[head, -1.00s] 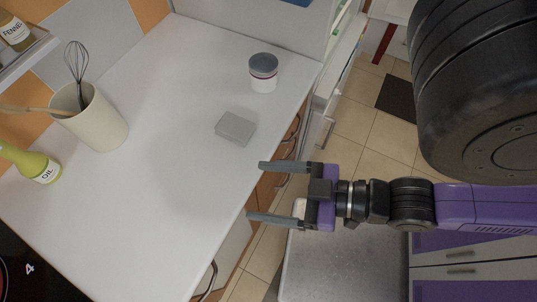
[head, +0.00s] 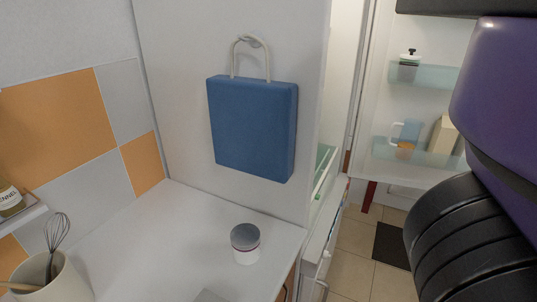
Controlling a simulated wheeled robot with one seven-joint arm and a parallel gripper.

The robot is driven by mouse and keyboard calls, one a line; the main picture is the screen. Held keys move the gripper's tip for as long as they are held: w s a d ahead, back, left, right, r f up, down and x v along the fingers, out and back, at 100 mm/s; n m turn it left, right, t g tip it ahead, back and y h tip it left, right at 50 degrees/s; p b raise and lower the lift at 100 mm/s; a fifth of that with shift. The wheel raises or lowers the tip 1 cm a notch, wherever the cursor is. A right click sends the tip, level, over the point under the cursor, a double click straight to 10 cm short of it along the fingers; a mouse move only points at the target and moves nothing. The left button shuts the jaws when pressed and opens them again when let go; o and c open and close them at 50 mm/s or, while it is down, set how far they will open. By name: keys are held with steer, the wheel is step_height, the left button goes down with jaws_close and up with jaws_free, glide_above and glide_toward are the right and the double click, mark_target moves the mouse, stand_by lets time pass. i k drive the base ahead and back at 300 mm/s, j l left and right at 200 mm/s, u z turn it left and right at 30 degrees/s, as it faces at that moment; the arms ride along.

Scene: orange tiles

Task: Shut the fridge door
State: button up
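The fridge (head: 180,90) stands beyond the counter, its white side panel facing me. It is open: a pale interior with a green-edged shelf shows in a narrow strip at the panel's right edge. The fridge door (head: 430,35) stands swung out at the right, its inner face visible. Its glass shelves hold a small black-lidded jar (head: 408,66), a mug (head: 405,135) and a beige carton (head: 443,137). My arm's purple and black links hide the door's right part. My gripper is out of view. The door's handle cannot be seen.
A blue bag (head: 252,128) hangs on the fridge's side. Tiled floor (head: 355,236) with a dark mat (head: 391,246) shows below the door.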

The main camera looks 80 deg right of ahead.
mark_target(442, 43)
steer(key=k+l+z, duration=0.45)
steer(key=k+l, duration=0.15)
steer(key=k+l+z, duration=0.5)
steer(key=k+l, duration=0.15)
steer(key=l, duration=0.15)
